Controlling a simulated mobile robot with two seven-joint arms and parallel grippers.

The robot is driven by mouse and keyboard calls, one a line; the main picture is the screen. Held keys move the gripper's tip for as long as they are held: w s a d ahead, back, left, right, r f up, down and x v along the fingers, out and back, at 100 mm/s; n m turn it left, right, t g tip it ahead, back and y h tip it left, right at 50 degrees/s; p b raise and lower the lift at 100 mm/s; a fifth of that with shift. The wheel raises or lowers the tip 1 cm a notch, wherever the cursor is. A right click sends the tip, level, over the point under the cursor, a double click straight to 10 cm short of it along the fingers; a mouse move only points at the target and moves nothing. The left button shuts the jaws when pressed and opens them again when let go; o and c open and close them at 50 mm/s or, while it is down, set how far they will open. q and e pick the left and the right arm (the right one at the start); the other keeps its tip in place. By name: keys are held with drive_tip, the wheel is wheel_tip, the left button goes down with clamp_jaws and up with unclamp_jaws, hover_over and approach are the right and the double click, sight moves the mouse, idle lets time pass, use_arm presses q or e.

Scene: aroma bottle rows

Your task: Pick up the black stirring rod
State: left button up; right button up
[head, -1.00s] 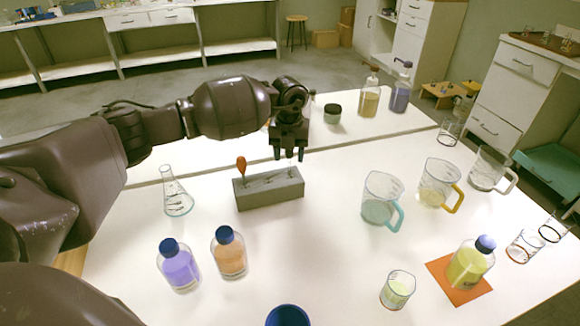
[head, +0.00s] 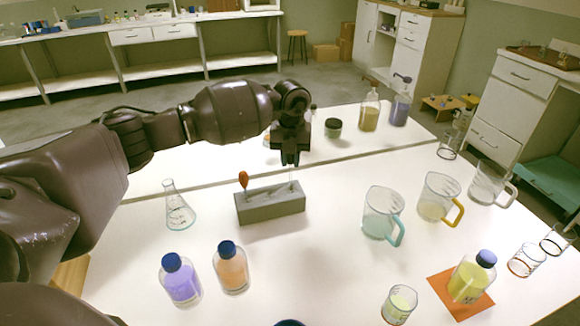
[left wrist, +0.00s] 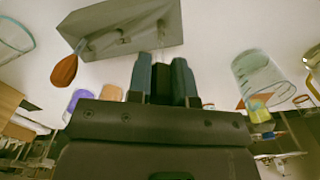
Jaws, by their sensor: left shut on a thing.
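My left gripper (head: 290,160) is shut above the right end of a grey block holder (head: 270,206). In the left wrist view a black piece (left wrist: 161,85), which appears to be the black stirring rod's handle, sits between its two fingers. A thin pale shaft (head: 291,180) shows below the fingers, running down to the block; I cannot tell whether its lower end is inside a hole. An orange-brown handle (head: 243,179) stands upright at the block's left end, and it also shows in the left wrist view (left wrist: 65,70). My right gripper is out of view.
A conical flask (head: 179,212) stands left of the block, with purple (head: 181,281) and orange (head: 231,270) bottles in front. Jugs (head: 382,215) stand to the right. A yellow bottle (head: 469,279) is on an orange mat. The table between block and jugs is clear.

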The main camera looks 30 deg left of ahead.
use_arm(q)
wheel_tip(320, 180, up, 17)
drive_tip(key=p, duration=0.2)
idle(0.4)
